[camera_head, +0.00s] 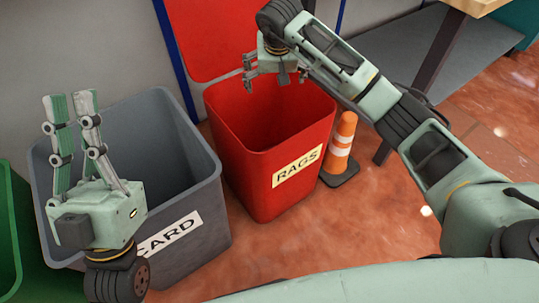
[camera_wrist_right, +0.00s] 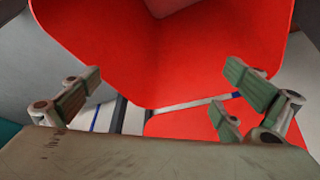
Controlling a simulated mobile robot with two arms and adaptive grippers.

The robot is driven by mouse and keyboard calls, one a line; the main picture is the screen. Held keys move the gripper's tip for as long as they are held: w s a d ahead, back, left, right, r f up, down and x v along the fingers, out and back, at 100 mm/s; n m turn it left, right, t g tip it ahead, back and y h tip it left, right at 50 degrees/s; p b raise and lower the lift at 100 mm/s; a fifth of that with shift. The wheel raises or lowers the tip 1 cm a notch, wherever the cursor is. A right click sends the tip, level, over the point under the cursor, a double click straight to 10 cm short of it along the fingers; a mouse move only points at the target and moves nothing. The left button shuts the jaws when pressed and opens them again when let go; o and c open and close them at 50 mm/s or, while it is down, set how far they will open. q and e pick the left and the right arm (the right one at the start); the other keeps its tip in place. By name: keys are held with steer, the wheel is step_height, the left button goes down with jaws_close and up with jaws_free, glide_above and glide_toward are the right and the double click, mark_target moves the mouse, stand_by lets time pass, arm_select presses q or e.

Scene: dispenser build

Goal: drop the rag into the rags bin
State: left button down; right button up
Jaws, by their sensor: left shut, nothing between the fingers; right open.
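The red bin labelled RAGS (camera_head: 255,165) stands in the middle of the head view, its top open. No rag shows in either view; the part of the bin's inside that I see is plain red, and its floor is not clear. My right gripper (camera_head: 247,74) is above the bin's back rim, fingers spread with nothing between them. In the right wrist view the open right gripper (camera_wrist_right: 160,95) has the red bin (camera_wrist_right: 215,45) filling the picture beyond its fingers. My left gripper (camera_head: 72,104) points up in front of the grey bin, shut and empty.
A grey bin labelled CARD (camera_head: 195,215) stands left of the red bin, with a green bin (camera_head: 20,240) at the far left edge. An orange and white cone (camera_head: 341,140) stands close right of the red bin. A table leg (camera_head: 437,50) is behind my right arm.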

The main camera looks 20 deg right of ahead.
steer(key=shift+r, duration=0.1)
steer(key=v, duration=1.1)
steer(key=shift+s+r, duration=0.3)
steer(key=shift+r, duration=0.05)
steer(key=shift+a, duration=0.1)
